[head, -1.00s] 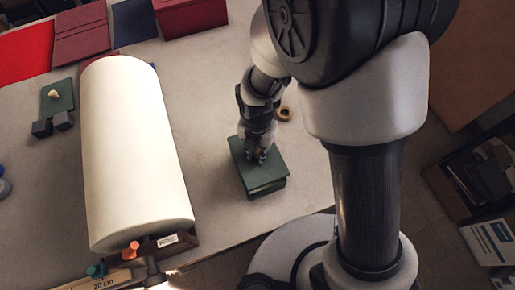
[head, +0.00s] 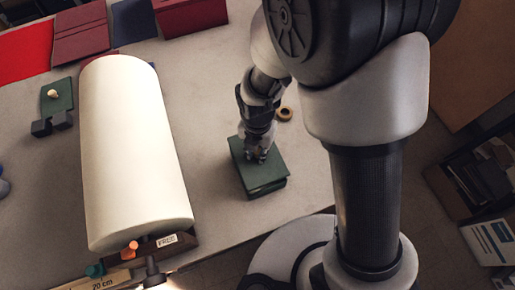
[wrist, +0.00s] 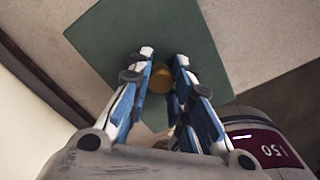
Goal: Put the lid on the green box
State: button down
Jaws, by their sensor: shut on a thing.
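My gripper (head: 257,153) is shut on the brass-coloured round knob (wrist: 160,79) of a flat green lid (wrist: 150,35). In the head view the green lid (head: 270,168) lies over the green box (head: 268,190), whose front side shows just below the lid's edge. Lid and box look roughly lined up. Whether the lid rests fully on the box or sits slightly above it I cannot tell. The wrist view shows the lid from above and hides the box.
A big cream roll (head: 135,150) lies left of the box. Another green panel with a pale knob (head: 57,95) leans by dark blocks (head: 52,124). A dark red box (head: 190,14) stands at the back. The table between roll and box is clear.

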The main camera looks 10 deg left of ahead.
jog(key=shift+f+b, duration=1.85)
jog(key=shift+f, duration=0.45)
jog(key=c, duration=1.4)
grip_release()
jog(key=shift+r, duration=0.1)
